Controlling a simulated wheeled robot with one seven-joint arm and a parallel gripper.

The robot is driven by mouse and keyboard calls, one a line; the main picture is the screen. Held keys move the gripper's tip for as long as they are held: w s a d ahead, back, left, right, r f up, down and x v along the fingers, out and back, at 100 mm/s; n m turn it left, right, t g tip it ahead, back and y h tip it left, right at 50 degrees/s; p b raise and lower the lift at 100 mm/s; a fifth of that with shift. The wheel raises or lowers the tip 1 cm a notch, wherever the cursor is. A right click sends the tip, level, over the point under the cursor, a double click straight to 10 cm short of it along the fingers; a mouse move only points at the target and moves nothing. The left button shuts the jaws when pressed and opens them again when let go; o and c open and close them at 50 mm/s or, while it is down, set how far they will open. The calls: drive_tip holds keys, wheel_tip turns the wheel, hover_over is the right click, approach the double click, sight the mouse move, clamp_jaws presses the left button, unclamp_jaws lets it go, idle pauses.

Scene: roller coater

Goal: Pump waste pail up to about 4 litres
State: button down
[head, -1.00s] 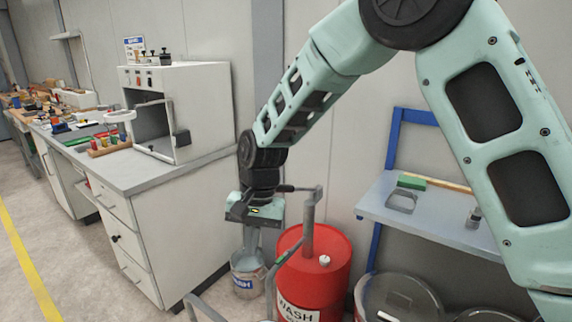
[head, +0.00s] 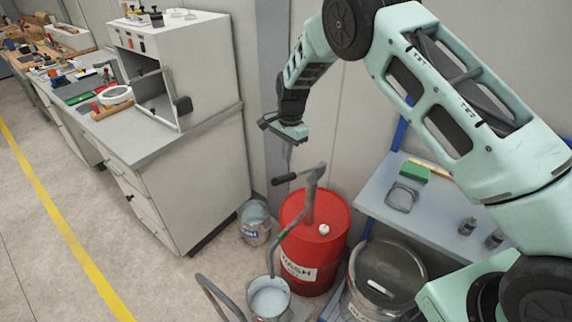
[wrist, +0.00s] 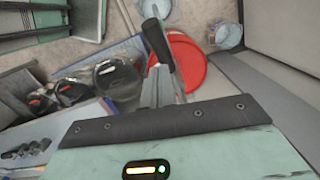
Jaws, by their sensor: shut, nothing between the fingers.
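The red drum (head: 335,240) has a hand pump (head: 311,195) on top, with a dark handle grip (head: 285,179) sticking out left. A green-banded hose (head: 283,233) runs from the pump to a metal pail (head: 268,306) in front, which holds pale liquid. A second metal pail (head: 256,232) with a blue label stands left of the drum; its label is too small to read. I cannot tell which is the waste pail. My gripper (head: 290,163) is shut and empty, above the handle and apart from it. The wrist view shows the handle grip (wrist: 158,45) beyond the fingers.
A grey workbench (head: 168,146) with a cabinet (head: 206,60) stands left. A shelf (head: 385,206) with small items stands right. A lidded drum (head: 388,280) is right of the red drum. A curved grey bar (head: 215,296) stands by the front pail. The floor at left is clear.

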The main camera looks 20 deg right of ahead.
sight(286, 175)
drive_tip(key=shift+w+d, duration=0.15)
drive_tip(key=shift+w, duration=0.05)
drive_tip(key=shift+f, duration=0.1)
drive_tip(key=shift+s+a+f+b, duration=0.15)
drive_tip(key=shift+f+b, duration=0.65)
drive_tip(key=shift+f, duration=0.9)
drive_tip(key=shift+s+a+f+b, duration=0.15)
drive_tip(key=shift+f+b, duration=0.65)
drive_tip(key=shift+f, duration=0.85)
drive_tip(key=shift+w, duration=0.1)
wheel_tip(286, 175, down, 5)
drive_tip(key=b, duration=0.3)
drive_tip(key=shift+r, duration=0.2)
drive_tip(key=shift+d+r, duration=0.1)
